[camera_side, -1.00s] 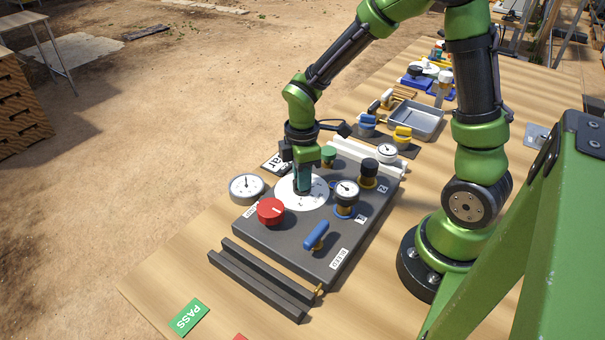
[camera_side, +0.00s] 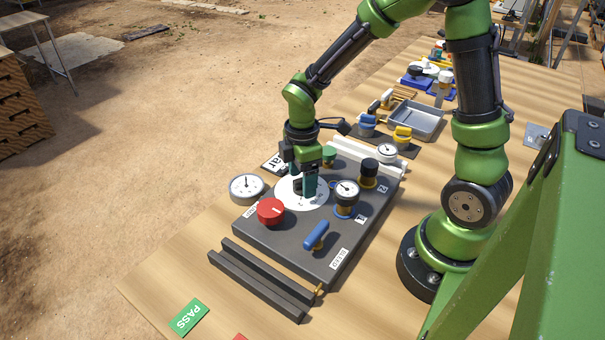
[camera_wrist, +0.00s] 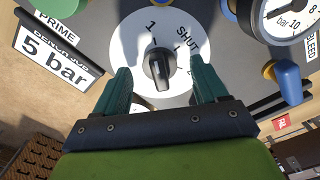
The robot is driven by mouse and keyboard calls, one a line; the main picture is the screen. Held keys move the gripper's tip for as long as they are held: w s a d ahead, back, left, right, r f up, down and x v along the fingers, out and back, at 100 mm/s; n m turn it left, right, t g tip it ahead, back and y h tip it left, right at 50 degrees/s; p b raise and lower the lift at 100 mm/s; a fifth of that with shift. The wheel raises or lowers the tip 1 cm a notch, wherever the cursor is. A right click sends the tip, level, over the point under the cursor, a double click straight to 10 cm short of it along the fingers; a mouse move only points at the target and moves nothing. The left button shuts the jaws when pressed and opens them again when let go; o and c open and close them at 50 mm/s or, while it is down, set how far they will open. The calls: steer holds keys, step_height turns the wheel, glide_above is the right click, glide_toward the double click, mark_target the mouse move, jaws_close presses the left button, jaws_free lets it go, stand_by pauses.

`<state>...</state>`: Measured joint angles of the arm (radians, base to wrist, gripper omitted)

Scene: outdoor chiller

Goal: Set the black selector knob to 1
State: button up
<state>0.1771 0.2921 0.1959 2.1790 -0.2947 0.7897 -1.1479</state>
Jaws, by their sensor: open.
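The black selector knob (camera_wrist: 158,68) stands in the middle of a white round dial plate (camera_wrist: 130,50) marked 1, SHUT and a partly hidden figure. My gripper (camera_wrist: 161,78) is open, with one teal finger on each side of the knob and a visible gap to both. In the side view my gripper (camera_side: 304,190) is low over the dial plate (camera_side: 288,195), and its fingers mostly hide the knob.
On the grey panel a red knob (camera_side: 271,211), a blue lever (camera_side: 316,235) and a gauge (camera_side: 346,192) stand close around the dial. Another gauge (camera_side: 246,187) sits at the panel's left edge. A green knob (camera_side: 329,155) is just behind my gripper.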

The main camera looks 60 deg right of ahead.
steer(key=shift+r, duration=3.45)
